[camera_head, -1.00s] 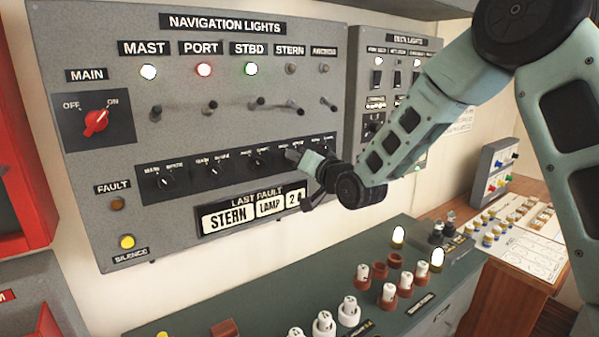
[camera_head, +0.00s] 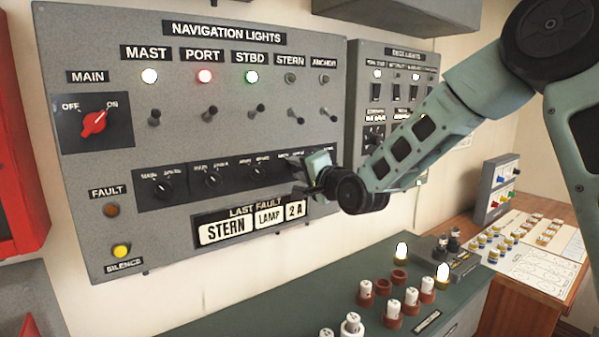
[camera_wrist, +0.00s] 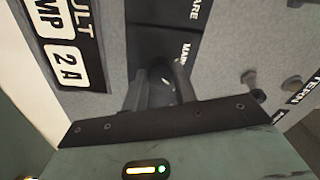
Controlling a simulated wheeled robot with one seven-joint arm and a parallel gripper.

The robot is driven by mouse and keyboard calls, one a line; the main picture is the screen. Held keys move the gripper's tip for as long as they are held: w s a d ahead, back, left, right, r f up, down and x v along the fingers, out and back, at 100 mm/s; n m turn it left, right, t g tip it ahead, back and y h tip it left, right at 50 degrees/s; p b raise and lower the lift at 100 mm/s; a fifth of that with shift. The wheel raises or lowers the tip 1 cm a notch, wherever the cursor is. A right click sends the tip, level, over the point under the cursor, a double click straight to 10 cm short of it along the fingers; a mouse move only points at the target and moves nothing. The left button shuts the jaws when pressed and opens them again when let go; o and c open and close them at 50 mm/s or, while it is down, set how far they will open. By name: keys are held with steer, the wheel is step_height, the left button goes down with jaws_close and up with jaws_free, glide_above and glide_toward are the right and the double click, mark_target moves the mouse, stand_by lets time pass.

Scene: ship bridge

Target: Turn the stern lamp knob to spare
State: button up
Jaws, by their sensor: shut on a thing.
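The navigation lights panel (camera_head: 215,110) fills the left and middle of the head view. Its lower row of rotary knobs is marked main and spare. My gripper (camera_head: 303,188) is at the right part of this row, below the stern lamp and switch, and covers the knob there. In the wrist view my gripper (camera_wrist: 161,88) is shut on a dark knob (camera_wrist: 160,80), one finger on each side. MAIN and SPARE labels show beside it, and part of a STERN label is at the right. I cannot tell which way the knob points.
The stern indicator (camera_head: 291,78) is dark; mast, port and stbd are lit. The main switch (camera_head: 94,123) points to ON. The last fault plate (camera_head: 252,222) reads STERN LAMP 2 A. A green bench (camera_head: 300,285) with bulbs and sockets stands below.

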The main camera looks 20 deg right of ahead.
stand_by(0.4)
steer(key=o, duration=1)
steer(key=b+v, duration=0.4)
steer(key=v, duration=1.3)
steer(key=shift+s, duration=0.2)
